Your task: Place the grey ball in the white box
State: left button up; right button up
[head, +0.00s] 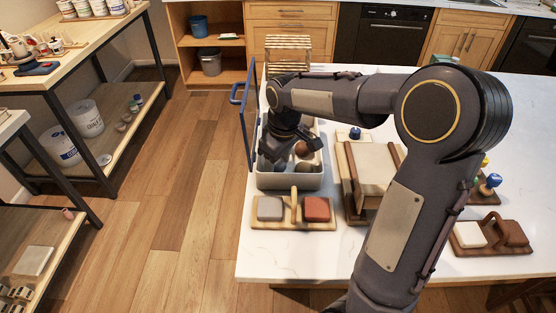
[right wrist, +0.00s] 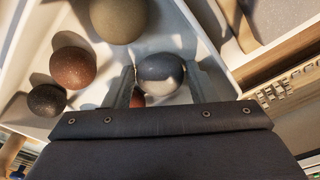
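The white box (head: 290,182) stands on the left part of the white counter, and its inner wall shows in the right wrist view (right wrist: 212,22). My right gripper (head: 284,150) reaches down into it. In the right wrist view its two fingers (right wrist: 160,80) stand apart on either side of a shiny grey ball (right wrist: 160,70), with narrow gaps showing. The ball is inside the box outline; whether it touches the floor is unclear. Other balls there are a large olive-grey one (right wrist: 118,18), a reddish-brown one (right wrist: 73,68) and a dark brown one (right wrist: 46,100). My left gripper is not in view.
A blue frame (head: 247,110) stands along the box's left side. A wooden holder with grey and red blocks (head: 294,212) lies in front. A wooden press-like board (head: 372,165) stands to the right. Another block holder (head: 490,236) is at the far right.

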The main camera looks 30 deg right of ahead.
aim_at(283, 166)
jog(key=o, duration=0.3)
notch_tip(283, 166, up, 12)
jog(key=s+p, duration=0.1)
jog(key=s+a+f+m+t+y, duration=0.1)
jog(key=s+a+f+m, duration=0.1)
jog(key=s, duration=0.4)
jog(key=s+a+f+m+t+y, duration=0.1)
jog(key=s+a+f+m, duration=0.1)
jog(key=s, duration=0.5)
jog(key=s+a+f+m+t+y, duration=0.1)
jog(key=s+a+f+m+t, duration=0.1)
jog(key=s, duration=0.5)
jog(key=shift+s+a+f, duration=0.25)
jog(key=shift+a+f, duration=0.15)
jog(key=shift+f, duration=0.3)
jog(key=shift+s+a+f, duration=0.2)
jog(key=shift+s+f, duration=0.05)
jog(key=shift+f, duration=0.15)
